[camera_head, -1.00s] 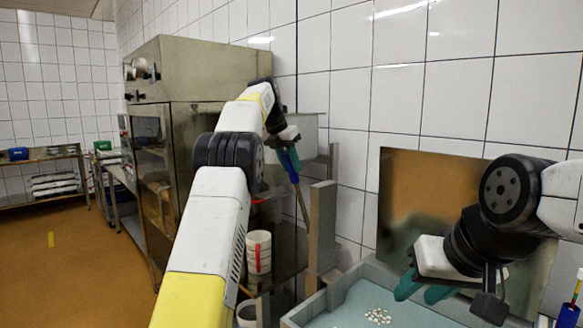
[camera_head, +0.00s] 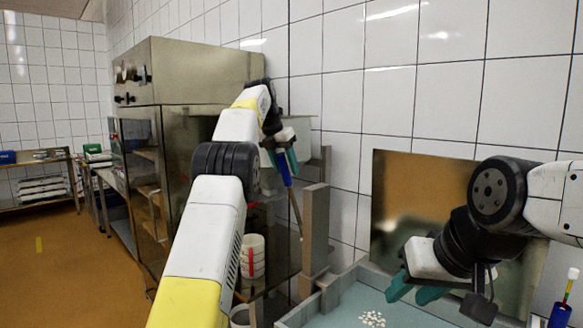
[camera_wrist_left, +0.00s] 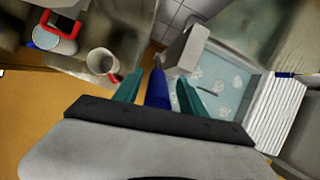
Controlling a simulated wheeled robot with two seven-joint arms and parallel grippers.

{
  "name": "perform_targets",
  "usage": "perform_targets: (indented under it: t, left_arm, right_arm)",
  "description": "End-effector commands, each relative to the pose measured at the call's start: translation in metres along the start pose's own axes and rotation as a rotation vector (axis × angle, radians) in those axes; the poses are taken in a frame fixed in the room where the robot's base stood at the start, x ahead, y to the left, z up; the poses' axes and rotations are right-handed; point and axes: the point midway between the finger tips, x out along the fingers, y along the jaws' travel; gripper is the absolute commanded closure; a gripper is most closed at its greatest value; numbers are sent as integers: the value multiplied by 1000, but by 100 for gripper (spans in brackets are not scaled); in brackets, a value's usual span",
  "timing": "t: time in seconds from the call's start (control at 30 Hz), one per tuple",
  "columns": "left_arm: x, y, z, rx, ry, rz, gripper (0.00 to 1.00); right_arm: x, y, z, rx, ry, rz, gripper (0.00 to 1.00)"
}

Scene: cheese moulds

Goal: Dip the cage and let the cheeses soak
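My left gripper (camera_head: 282,160) is at a blue handle (camera_head: 284,174) with a thin grey rod below it, in front of the steel cabinet. In the left wrist view the blue handle (camera_wrist_left: 157,90) lies between the two teal fingers; narrow gaps seem to show, so a grip is unclear. A pale blue basin (camera_head: 340,302) at the lower right has small white pieces (camera_head: 373,319) in it. The left wrist view shows white patches (camera_wrist_left: 197,72) in the basin. My right gripper (camera_head: 415,291) is open and empty above the basin. I cannot make out a cage.
A grey post (camera_head: 315,228) stands between the cabinet (camera_head: 190,75) and the basin. A steel panel (camera_head: 400,190) leans on the wall. A blue-handled tool (camera_head: 560,313) is at the right edge.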

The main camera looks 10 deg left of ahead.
Motion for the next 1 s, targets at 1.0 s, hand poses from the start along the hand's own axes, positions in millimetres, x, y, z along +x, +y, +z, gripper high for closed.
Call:
perform_targets:
  t: [1.0]
  left_arm:
    - [-34,7,-44,-2,0,0,51]
  right_arm:
    - [0,0,0,0,0,0,62]
